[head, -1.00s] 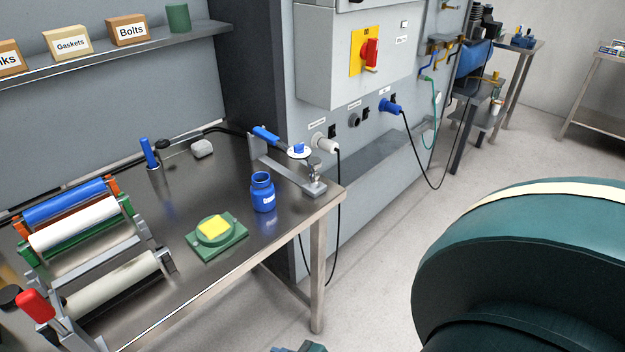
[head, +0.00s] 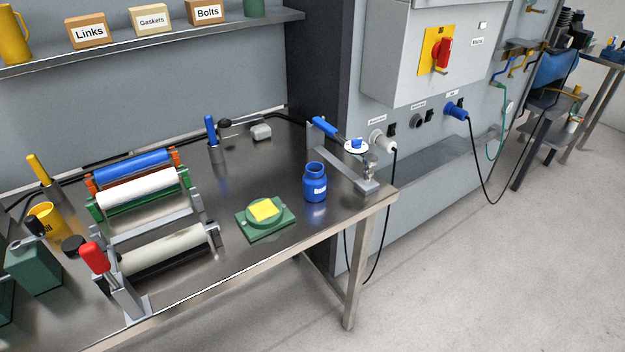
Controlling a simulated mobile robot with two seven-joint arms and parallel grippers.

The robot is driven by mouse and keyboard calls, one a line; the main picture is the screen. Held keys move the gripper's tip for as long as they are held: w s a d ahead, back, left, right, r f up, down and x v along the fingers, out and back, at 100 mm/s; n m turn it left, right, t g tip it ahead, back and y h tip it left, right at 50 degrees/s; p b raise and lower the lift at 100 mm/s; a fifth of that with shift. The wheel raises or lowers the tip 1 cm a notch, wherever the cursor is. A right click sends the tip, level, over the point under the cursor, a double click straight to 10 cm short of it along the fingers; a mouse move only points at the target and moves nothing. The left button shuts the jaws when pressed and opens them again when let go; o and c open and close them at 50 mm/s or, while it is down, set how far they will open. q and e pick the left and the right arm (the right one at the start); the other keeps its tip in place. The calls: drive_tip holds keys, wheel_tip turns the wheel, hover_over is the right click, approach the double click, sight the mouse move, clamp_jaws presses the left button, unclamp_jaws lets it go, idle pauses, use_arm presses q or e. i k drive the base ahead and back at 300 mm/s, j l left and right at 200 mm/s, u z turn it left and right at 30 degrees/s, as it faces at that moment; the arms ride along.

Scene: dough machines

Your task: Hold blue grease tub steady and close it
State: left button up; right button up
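The blue grease tub (head: 315,187) stands upright on the steel table near its right end. It has a narrower neck, a white label on its front and a top that looks open. A white disc with a blue knob (head: 356,146) sits just behind and to the right of it, by a metal bracket (head: 347,172); I cannot tell whether it is the tub's lid. Neither of my grippers shows in the head view, and nothing touches the tub.
A green block with a yellow pad (head: 264,211) lies left of the tub. A roller stand (head: 150,215) with a red-knobbed lever fills the table's left part. A grey electrical cabinet (head: 408,60) rises behind. The floor (head: 480,280) at right is clear.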

sight(314, 178)
drive_tip(key=u, duration=1.55)
drive_tip(key=z, duration=1.55)
drive_tip(key=k+j+z, duration=0.25)
drive_tip(key=k+j, duration=0.2)
drive_tip(key=j, duration=0.15)
drive_tip(key=k+j+z, duration=0.3)
drive_tip(key=k+j, duration=0.2)
